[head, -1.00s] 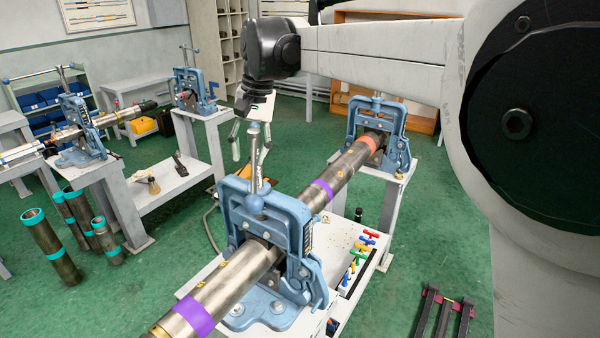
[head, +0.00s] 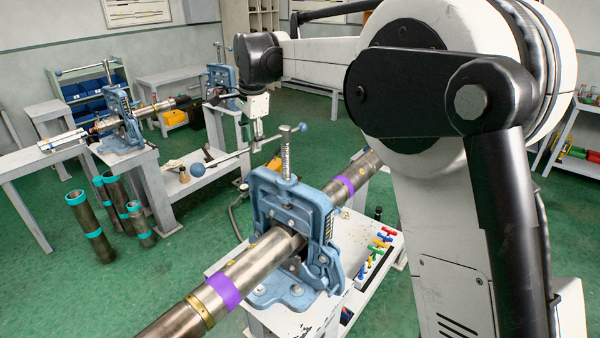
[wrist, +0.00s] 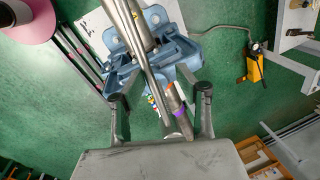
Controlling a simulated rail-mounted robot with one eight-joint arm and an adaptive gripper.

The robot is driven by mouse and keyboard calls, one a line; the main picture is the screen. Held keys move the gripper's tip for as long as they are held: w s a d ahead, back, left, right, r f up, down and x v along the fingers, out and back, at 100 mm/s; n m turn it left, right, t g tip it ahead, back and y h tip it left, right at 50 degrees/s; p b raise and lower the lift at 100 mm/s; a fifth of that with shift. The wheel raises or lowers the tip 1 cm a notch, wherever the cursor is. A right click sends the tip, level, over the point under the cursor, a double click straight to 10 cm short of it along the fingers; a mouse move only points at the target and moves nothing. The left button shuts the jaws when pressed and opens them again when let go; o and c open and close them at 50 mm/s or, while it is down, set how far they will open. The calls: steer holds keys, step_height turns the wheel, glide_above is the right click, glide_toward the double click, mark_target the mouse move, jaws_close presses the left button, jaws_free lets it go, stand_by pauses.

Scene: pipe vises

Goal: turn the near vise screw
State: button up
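The near vise (head: 268,195) is blue and clamps a steel pipe (head: 262,255) with purple bands. Its upright screw (head: 286,160) carries a bar handle (head: 228,157) with ball ends, reaching out to the left in the head view. My gripper (head: 257,143) points down at the bar, between the screw and the left ball. In the wrist view my gripper (wrist: 161,100) is open, its two fingers wide apart. The bar (wrist: 148,60) runs through the space between them, apart from both fingers. How far it sits below the fingertips is hard to tell.
The vise stands on a white bench (head: 350,235) with coloured T-handled tools (head: 378,245). Another pipe vise (head: 122,125) stands at the left, with several teal-ended pipes (head: 90,225) on the floor. The green floor (head: 60,280) is free at lower left.

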step_height(320, 180, up, 13)
steer(key=s+d+b, duration=0.2)
steer(key=s+d+f+n+t+b, duration=0.1)
steer(key=s+d+f+n+b, duration=0.1)
steer(key=s+d+f+b, duration=0.3)
steer(key=s+d+f+n+t+b, duration=0.1)
steer(key=s+d+f+n+b, duration=0.2)
steer(key=s+d, duration=0.7)
steer(key=d+f+b, duration=0.2)
steer(key=d+f, duration=0.1)
steer(key=f, duration=0.1)
steer(key=shift+s+f+t+b, duration=0.25)
steer(key=shift+f+t+b, duration=0.05)
steer(key=shift+d, duration=0.1)
steer(key=shift+c, duration=0.4)
